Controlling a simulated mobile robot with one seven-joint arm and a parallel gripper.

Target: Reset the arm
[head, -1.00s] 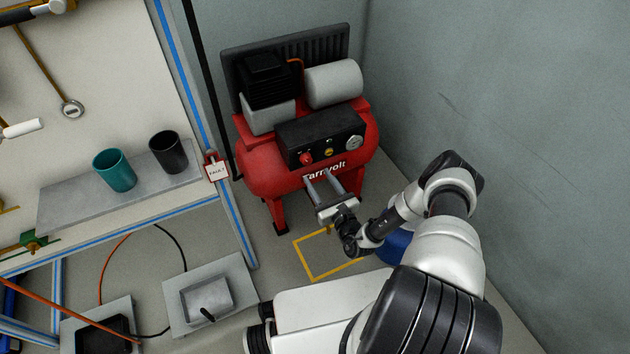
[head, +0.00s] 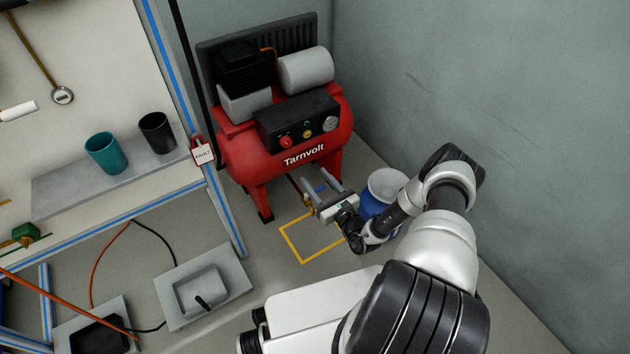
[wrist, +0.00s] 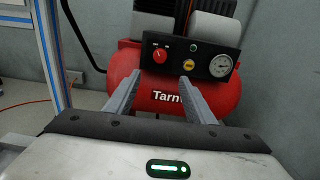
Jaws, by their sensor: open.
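My gripper (head: 318,183) is open, with nothing seen between its fingers. In the head view it is in front of and below the red compressor (head: 268,172), over the floor. In the wrist view my two fingers (wrist: 158,92) stand apart and point toward the compressor, with the Tarnvolt label partly hidden behind the right finger. The black control panel (wrist: 170,62) has a red knob, a yellow button, a green light and a round gauge.
A blue and white bucket (head: 383,187) stands on the floor behind my forearm. A yellow floor outline (head: 304,262) lies below the gripper. A workbench (head: 75,190) with a teal cup (head: 106,153), a black cup (head: 157,133) and a FAULT tag (head: 203,151) is at left. Grey walls close the right.

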